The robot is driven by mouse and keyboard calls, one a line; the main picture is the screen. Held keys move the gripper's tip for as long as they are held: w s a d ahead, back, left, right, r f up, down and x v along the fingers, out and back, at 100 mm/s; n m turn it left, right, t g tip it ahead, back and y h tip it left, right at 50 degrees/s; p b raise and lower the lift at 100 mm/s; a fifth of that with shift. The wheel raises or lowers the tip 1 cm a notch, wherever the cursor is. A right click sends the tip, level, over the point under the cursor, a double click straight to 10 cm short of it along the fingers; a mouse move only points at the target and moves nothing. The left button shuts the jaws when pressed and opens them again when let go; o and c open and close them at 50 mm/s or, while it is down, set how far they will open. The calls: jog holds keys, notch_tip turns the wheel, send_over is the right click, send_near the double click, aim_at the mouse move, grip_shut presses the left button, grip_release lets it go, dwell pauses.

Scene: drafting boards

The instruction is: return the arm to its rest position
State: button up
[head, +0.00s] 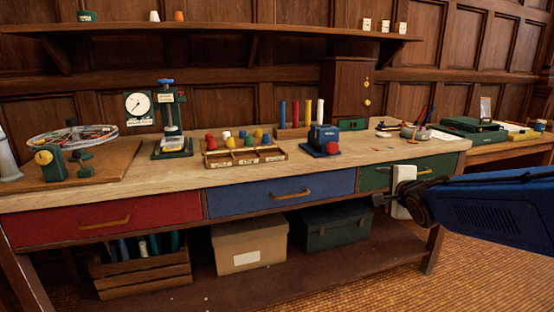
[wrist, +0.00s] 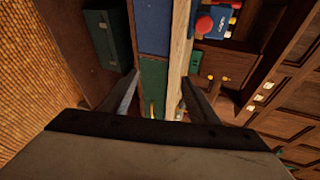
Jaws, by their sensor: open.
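My gripper (head: 402,180) is at the right in the head view, at the end of my blue arm. It is in front of the green drawer (head: 376,179) of the workbench and hides part of that drawer's brass handle (head: 425,172). In the wrist view my gripper (wrist: 159,78) has its two fingers spread apart, with the green drawer (wrist: 153,76) and its handle (wrist: 152,108) showing between them. Nothing is seen held. I cannot tell how far the fingers are from the handle. The green drawer looks shut.
The wooden bench top (head: 300,174) bears a blue device (head: 323,138), a sectioned tray (head: 243,154) of coloured pieces and a dial gauge stand (head: 171,130). A dark green box (head: 335,224) is on the lower shelf. Open floor (head: 485,270) lies in front at right.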

jog(key=s+f+n+g, duration=0.3)
jog(key=s+n, duration=0.3)
jog(key=s, duration=0.5)
jog(key=s+a+f+n+g, duration=0.1)
jog(key=s+f+n+g, duration=0.2)
jog(key=s, duration=0.8)
jog(key=s+a+f+n+g, duration=0.1)
jog(key=s+f+n+g, duration=0.2)
jog(key=s+f+n, duration=0.4)
jog(key=s+n, duration=0.2)
jog(key=s, duration=0.3)
jog(key=shift+a, duration=0.2)
